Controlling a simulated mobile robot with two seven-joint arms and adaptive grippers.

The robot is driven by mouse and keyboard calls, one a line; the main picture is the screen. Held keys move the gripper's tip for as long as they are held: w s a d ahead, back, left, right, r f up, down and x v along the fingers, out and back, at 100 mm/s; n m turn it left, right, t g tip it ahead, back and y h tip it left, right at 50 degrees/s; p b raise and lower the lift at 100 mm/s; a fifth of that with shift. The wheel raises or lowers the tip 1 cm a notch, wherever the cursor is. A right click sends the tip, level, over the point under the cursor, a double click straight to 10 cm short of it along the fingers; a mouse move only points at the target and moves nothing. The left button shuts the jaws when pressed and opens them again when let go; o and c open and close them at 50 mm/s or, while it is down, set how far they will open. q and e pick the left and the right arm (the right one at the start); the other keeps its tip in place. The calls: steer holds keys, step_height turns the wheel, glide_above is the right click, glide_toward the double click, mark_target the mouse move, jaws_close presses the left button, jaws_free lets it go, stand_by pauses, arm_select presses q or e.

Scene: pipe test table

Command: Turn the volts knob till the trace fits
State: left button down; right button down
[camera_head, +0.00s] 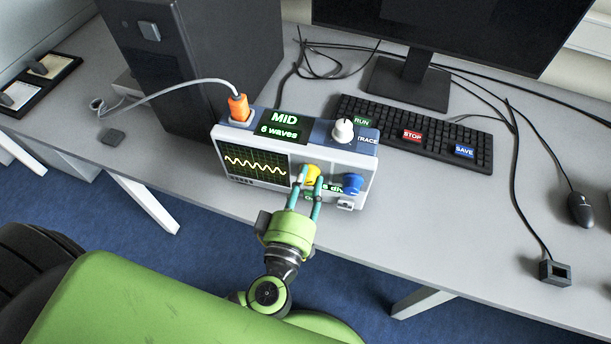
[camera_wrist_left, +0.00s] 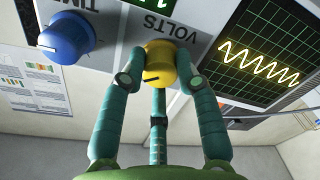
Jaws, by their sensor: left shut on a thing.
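The yellow volts knob (camera_head: 311,173) is on the front of the white scope box (camera_head: 352,160). My left gripper (camera_head: 306,178) is shut on this knob. In the left wrist view, the knob (camera_wrist_left: 162,62) sits between two teal fingers, under the upside-down word VOLTS, with a dark pointer mark on its face. The scope screen (camera_head: 256,165) shows a yellow wave trace of modest height in its middle band; the trace also shows in the left wrist view (camera_wrist_left: 258,64). A display (camera_head: 284,124) on top reads MID, 6 waves. My right gripper is not in view.
A blue time knob (camera_head: 352,184) sits right beside the volts knob. A white trace knob (camera_head: 343,130) stands on top, and an orange plug (camera_head: 238,107) is at the top left. A keyboard (camera_head: 412,133) lies behind the scope. The table's front right is mostly clear.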

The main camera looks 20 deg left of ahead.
arm_select(q)
steer(key=n+b, duration=0.2)
steer(key=n, duration=1.9)
steer(key=shift+a+f+b, duration=0.1)
steer(key=shift+a+b, duration=0.05)
steer(key=shift+b, duration=0.15)
steer(key=n+b, duration=0.2)
steer(key=n, duration=0.2)
steer(key=shift+f+n, duration=0.1)
steer(key=shift+n, duration=0.2)
steer(key=shift+n+b, duration=0.7)
steer(key=shift+n, duration=1)
